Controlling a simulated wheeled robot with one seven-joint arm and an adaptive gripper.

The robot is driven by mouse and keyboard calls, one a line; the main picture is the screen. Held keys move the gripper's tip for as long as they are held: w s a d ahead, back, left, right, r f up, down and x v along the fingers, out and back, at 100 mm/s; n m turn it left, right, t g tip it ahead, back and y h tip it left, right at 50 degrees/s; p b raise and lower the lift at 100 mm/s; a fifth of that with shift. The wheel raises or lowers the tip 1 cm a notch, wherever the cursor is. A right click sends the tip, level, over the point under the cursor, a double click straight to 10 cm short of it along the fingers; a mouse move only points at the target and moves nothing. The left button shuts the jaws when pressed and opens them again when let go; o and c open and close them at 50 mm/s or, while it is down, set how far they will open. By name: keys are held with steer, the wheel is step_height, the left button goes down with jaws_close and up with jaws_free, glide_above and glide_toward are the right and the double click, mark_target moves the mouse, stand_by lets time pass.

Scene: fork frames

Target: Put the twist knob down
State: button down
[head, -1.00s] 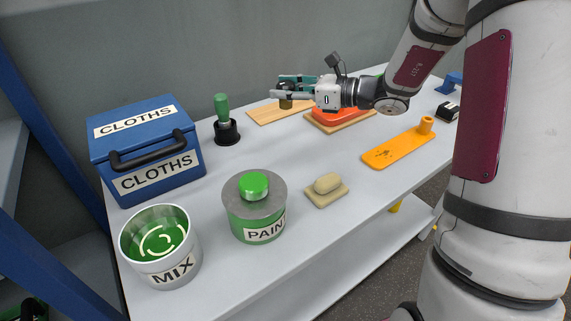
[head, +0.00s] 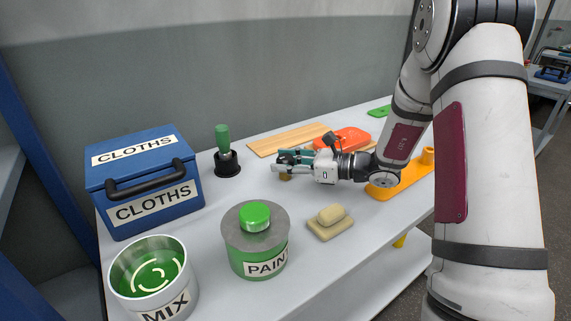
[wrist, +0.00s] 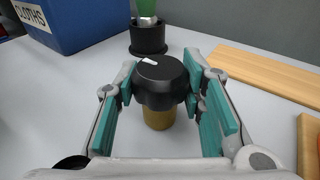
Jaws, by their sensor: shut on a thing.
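The twist knob (wrist: 160,82) has a black ridged cap with a white mark and a brass-coloured stem below. It stands upright between the teal pads of my gripper (wrist: 161,97) in the wrist view. In the head view my gripper (head: 280,163) is low over the white table (head: 345,260), shut on the knob. Only a little of the brass stem (head: 285,177) shows under the fingers. The stem's lower end is at or very near the table top; I cannot tell if it touches.
A green-handled tool in a black holder (head: 228,165) stands behind left, beside the blue cloths box (head: 145,175). The paint tin (head: 255,240), mix bucket (head: 152,280) and a soap-like block (head: 331,220) are nearer. A wooden board (head: 288,139) lies behind.

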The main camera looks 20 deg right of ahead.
steer(key=shift+f, duration=0.1)
steer(key=c, duration=1.1)
jaws_free()
steer(key=shift+o, duration=0.2)
